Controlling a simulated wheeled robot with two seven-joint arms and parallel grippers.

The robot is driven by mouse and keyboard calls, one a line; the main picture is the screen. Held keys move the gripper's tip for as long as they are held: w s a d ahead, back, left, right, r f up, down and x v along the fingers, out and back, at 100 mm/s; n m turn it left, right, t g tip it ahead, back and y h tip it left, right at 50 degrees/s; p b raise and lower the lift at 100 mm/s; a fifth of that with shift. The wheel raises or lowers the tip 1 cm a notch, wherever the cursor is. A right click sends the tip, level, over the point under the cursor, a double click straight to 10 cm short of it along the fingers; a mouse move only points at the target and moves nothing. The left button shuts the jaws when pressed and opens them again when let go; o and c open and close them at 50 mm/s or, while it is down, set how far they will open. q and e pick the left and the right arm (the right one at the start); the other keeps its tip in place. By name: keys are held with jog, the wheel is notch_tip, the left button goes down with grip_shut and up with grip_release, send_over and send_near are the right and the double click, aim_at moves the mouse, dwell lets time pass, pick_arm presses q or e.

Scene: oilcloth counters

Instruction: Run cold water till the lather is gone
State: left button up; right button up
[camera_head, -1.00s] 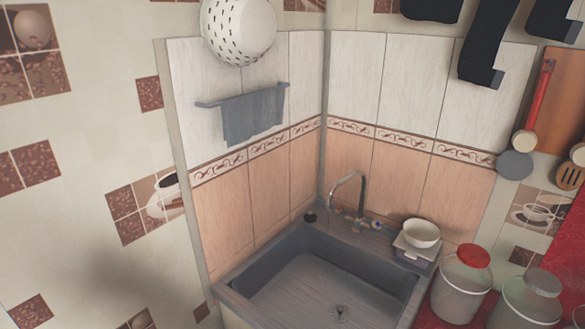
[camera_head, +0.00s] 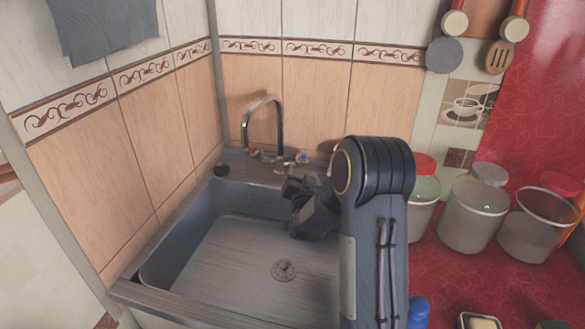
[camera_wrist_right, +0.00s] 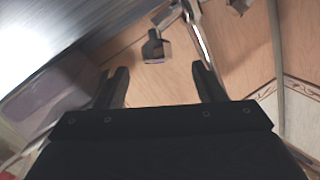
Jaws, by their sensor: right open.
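The grey sink (camera_head: 225,275) stands in the tiled corner, with a drain (camera_head: 284,270) in its floor. No running water or lather shows in the basin. The chrome faucet (camera_head: 281,125) rises at the back rim, with a red-marked knob (camera_head: 254,153) and a blue-marked knob (camera_head: 303,157) at its base. My right gripper (camera_head: 296,187) is over the sink's back right part, just in front of the blue-marked knob. In the right wrist view its fingers (camera_wrist_right: 161,85) are apart and empty, with a dark-ended tap handle (camera_wrist_right: 155,48) beyond them. My left gripper is out of view.
A purplish box (camera_wrist_right: 52,98) lies beside the left finger in the wrist view. Lidded jars, including a white-lidded one (camera_head: 470,215), stand on the red counter (camera_head: 450,285) to the right.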

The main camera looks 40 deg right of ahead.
aim_at(302, 163)
jog(key=shift+h, duration=0.3)
jog(key=p+x, duration=0.1)
jog(key=x, duration=0.8)
jog(key=shift+s+d, duration=0.15)
jog(key=c, duration=1)
jog(key=shift+r+m+g+h, duration=0.1)
jog(key=shift+m+g+h, duration=0.45)
jog(key=shift+m, duration=0.35)
jog(key=shift+r+m+g+h+p, duration=0.1)
jog(key=shift+m+g+h+p, duration=0.25)
jog(key=shift+m+g+p, duration=0.25)
jog(key=shift+m+g, duration=0.4)
jog(key=shift+g, duration=0.15)
